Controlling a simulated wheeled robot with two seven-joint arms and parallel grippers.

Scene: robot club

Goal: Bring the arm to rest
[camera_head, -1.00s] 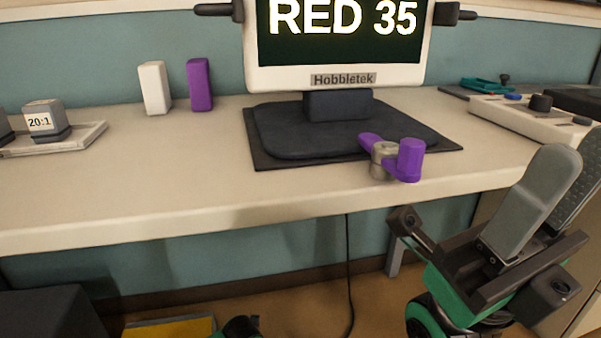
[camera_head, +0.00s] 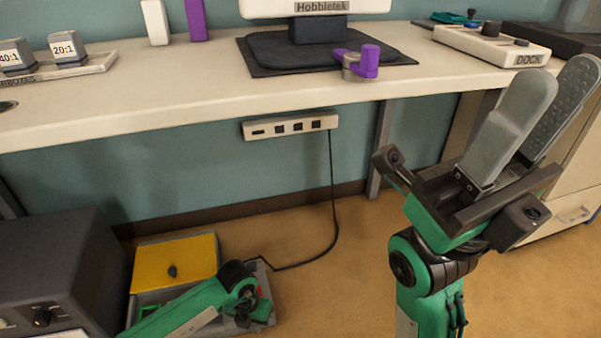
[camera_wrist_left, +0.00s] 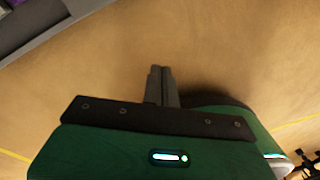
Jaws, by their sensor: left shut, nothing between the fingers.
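My left arm shows as a green link (camera_head: 195,308) with a dark joint at the bottom left of the head view. Its fingers cannot be made out there. In the left wrist view my left gripper (camera_wrist_left: 160,72) is shut and empty, its two grey fingers together over the tan floor. My right gripper (camera_head: 560,80) stands upright at the right of the head view. Its two grey finger pads are apart with nothing between them, in front of the desk's right end.
A desk (camera_head: 160,95) carries a monitor, a purple-handled metal part (camera_head: 358,65), a labelled block tray and a control box (camera_head: 490,45). Below are a power strip (camera_head: 290,126) with a cable, a yellow-lidded box (camera_head: 175,262) and a dark unit (camera_head: 50,270). The middle floor is clear.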

